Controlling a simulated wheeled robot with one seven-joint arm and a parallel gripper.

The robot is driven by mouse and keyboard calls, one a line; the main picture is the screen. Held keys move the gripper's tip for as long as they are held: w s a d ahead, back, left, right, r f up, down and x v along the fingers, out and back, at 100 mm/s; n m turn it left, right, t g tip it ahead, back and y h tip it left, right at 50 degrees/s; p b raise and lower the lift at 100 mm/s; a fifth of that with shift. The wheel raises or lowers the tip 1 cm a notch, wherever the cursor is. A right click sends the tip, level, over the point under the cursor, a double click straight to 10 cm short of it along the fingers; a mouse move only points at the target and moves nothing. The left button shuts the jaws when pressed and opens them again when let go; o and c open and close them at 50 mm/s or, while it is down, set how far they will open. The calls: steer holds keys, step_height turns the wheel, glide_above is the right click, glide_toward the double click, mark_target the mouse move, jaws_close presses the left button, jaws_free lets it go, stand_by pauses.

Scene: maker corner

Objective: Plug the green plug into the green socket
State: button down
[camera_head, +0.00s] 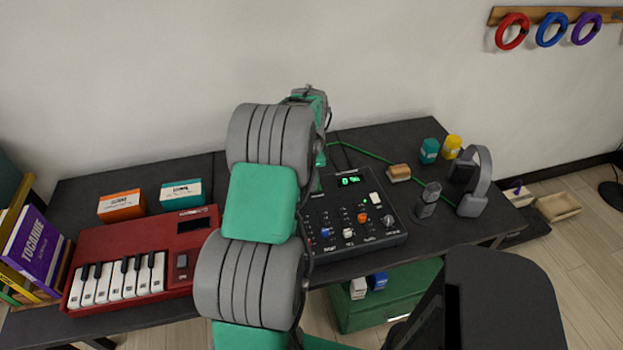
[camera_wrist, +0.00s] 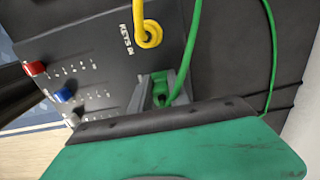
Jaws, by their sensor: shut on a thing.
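In the wrist view my gripper (camera_wrist: 158,95) is shut on the green plug (camera_wrist: 160,90), with a grey finger on each side of it. The plug is close over the back part of the black mixer (camera_wrist: 95,30); I cannot tell whether it touches the panel. Its green cable (camera_wrist: 194,35) runs up out of view. I see no green socket; the gripper may hide it. In the head view the mixer (camera_head: 390,238) stands on the table, and my arm hides the plug and the fingertips.
A yellow plug (camera_wrist: 150,35) sits in the mixer beside the "KEYS IN" label, close to my gripper. A red keyboard (camera_head: 130,260) is left of the mixer. A microphone (camera_head: 428,200), headphones (camera_head: 474,185) and a small wooden block (camera_head: 398,173) are to the right.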

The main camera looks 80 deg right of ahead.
steer(key=shift+f, duration=0.1)
steer(key=c, duration=1.2)
jaws_free()
steer(key=shift+o, duration=0.2)
step_height(320, 180, up, 8)
steer(key=shift+f+b, duration=0.1)
steer(key=shift+b, duration=0.2)
